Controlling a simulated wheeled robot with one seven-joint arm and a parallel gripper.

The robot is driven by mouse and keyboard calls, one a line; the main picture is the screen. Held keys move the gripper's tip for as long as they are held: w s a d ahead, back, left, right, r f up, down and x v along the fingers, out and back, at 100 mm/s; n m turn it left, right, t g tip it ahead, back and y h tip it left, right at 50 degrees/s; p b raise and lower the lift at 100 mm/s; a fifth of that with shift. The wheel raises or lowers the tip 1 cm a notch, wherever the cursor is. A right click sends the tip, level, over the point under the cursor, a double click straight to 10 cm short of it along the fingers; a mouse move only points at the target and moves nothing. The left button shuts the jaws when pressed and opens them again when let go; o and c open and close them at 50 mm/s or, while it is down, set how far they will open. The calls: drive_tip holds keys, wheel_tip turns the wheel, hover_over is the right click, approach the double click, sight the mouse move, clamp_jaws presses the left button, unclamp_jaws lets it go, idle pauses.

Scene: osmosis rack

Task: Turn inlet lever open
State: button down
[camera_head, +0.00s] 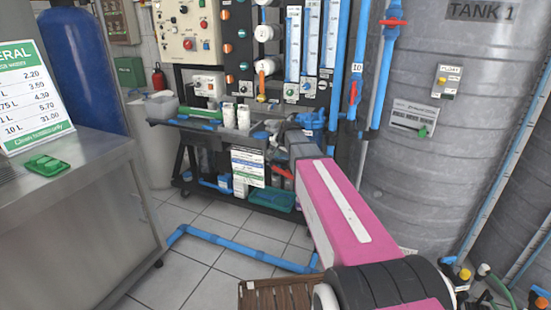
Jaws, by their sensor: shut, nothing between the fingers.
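My pink arm reaches away from me toward the rack. Its dark end, my gripper (281,139), is small and partly hidden by my own wrist; it is shut and empty, in front of the rack's lower right part. A red lever (283,172) shows just below it, partly behind my arm. Another red lever (353,92) sits on the blue vertical pipe, and a third red lever (393,22) lies crosswise higher on a blue pipe by the tank. I cannot tell from labels which one is the inlet lever. No contact between gripper and lever is visible.
The rack (240,80) carries gauges, flow tubes and a control box. A grey ribbed tank (445,150) stands right, a steel counter (90,215) left. A blue pipe (235,247) crosses the tiled floor. A wooden crate (270,294) lies near me.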

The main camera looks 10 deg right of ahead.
sight(278, 168)
wheel_tip(278, 168, down, 9)
drive_tip(key=w+d+g+h, duration=0.1)
drive_tip(key=w+g+h, duration=0.1)
drive_tip(key=shift+w+m+g+h, duration=0.25)
drive_tip(key=shift+m+g+h, duration=0.05)
drive_tip(key=shift+m, duration=0.1)
idle(0.5)
drive_tip(key=shift+r, duration=0.1)
drive_tip(key=shift+w+a+f, duration=0.2)
drive_tip(key=shift+a, duration=0.1)
